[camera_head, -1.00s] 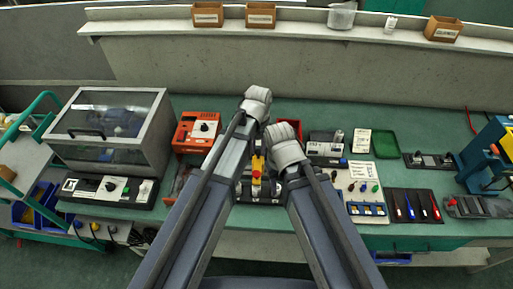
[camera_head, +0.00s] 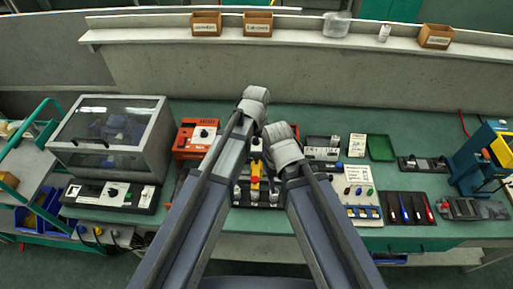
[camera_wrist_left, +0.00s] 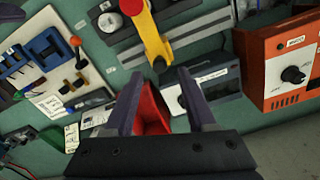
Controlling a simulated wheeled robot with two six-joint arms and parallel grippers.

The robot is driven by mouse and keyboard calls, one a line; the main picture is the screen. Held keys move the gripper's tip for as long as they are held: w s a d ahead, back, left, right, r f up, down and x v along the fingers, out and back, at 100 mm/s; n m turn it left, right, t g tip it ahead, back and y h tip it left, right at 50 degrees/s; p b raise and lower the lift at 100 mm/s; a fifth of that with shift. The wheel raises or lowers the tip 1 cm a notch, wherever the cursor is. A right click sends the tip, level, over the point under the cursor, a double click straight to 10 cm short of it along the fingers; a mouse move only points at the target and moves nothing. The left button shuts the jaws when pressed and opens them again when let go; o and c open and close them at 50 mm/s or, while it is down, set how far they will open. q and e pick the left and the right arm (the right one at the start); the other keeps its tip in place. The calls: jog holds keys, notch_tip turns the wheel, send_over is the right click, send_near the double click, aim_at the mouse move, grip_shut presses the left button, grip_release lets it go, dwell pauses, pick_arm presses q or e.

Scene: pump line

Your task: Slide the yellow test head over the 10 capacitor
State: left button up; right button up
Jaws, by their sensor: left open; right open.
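The yellow test head (camera_head: 255,183) shows between my two arms in the head view, on a dark fixture with pale round parts. In the left wrist view it is a yellow arm (camera_wrist_left: 153,38) with a red knob, beyond my fingertips. My left gripper (camera_wrist_left: 160,78) is open and empty, apart from the yellow arm. My right arm's grey end (camera_head: 282,145) is lower and to the right in the head view; its fingers cannot be made out. I cannot tell which part is the 10 capacitor.
A red bin (camera_wrist_left: 151,112) shows between and below my left fingers. An orange box (camera_head: 192,140) stands left of the arms, beside a clear-lidded cabinet (camera_head: 150,150). Tool trays (camera_head: 408,220) lie on the right. Bare green bench shows behind the arms.

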pick_arm(q)
notch_tip(320, 180, up, 4)
jog(key=p, duration=0.3)
jog(key=shift+r, duration=0.15)
pick_arm(e)
notch_tip(320, 180, up, 4)
jog(key=shift+r, duration=0.1)
pick_arm(q)
jog(key=shift+s+f, duration=0.2)
jog(key=shift+s, duration=0.1)
jog(key=s+a+f+b, duration=0.2)
jog(key=s, duration=0.4)
jog(key=s+a+f+y+b, duration=0.1)
jog(key=s+a+f+b, duration=0.1)
jog(key=s, duration=0.5)
jog(key=shift+s+a, duration=0.15)
jog(key=shift+s, duration=0.15)
pick_arm(e)
notch_tip(320, 180, down, 4)
jog(key=shift+f, duration=0.25)
